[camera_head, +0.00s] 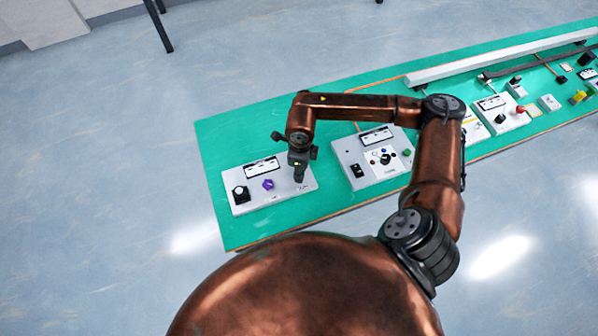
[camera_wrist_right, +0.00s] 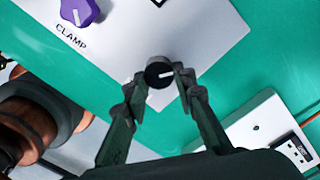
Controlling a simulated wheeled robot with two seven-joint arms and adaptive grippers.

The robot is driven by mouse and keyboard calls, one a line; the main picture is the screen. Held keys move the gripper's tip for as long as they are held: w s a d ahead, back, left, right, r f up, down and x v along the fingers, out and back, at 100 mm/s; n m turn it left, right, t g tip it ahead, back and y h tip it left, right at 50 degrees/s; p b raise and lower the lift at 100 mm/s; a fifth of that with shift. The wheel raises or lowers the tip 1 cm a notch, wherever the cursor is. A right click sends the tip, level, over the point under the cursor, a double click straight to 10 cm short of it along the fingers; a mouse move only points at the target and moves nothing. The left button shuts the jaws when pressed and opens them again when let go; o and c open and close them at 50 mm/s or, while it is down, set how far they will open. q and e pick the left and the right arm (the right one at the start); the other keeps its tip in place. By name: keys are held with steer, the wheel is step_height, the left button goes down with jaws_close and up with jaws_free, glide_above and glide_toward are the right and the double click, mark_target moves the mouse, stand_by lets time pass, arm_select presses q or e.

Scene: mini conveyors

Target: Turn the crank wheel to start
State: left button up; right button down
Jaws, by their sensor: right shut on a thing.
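My right gripper (camera_head: 299,180) points down over the right end of the leftmost white panel (camera_head: 250,205). I cannot make out a clear crank wheel; the second panel (camera_head: 350,152) carries a dark round control (camera_head: 383,159) in a white square. My left gripper is not in view.
A purple knob (camera_wrist_right: 80,11) labelled CLAMP sits beside the held knob. A black control with a white top (camera_head: 240,192) is at the panel's left. The green table (camera_head: 225,140) continues right with more panels and a white rail (camera_head: 500,57). Its far left area is clear.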

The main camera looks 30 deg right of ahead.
steer(key=n+b, duration=0.2)
steer(key=n, duration=0.2)
steer(key=shift+w, duration=0.15)
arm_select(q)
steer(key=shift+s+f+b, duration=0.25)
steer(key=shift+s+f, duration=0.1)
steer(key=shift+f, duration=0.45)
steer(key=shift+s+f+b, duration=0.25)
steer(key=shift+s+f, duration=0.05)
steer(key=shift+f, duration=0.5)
arm_select(e)
steer(key=shift+n, duration=1.2)
steer(key=shift+r, duration=0.1)
steer(key=c, duration=1.6)
jaws_free()
step_height(320, 180, up, 12)
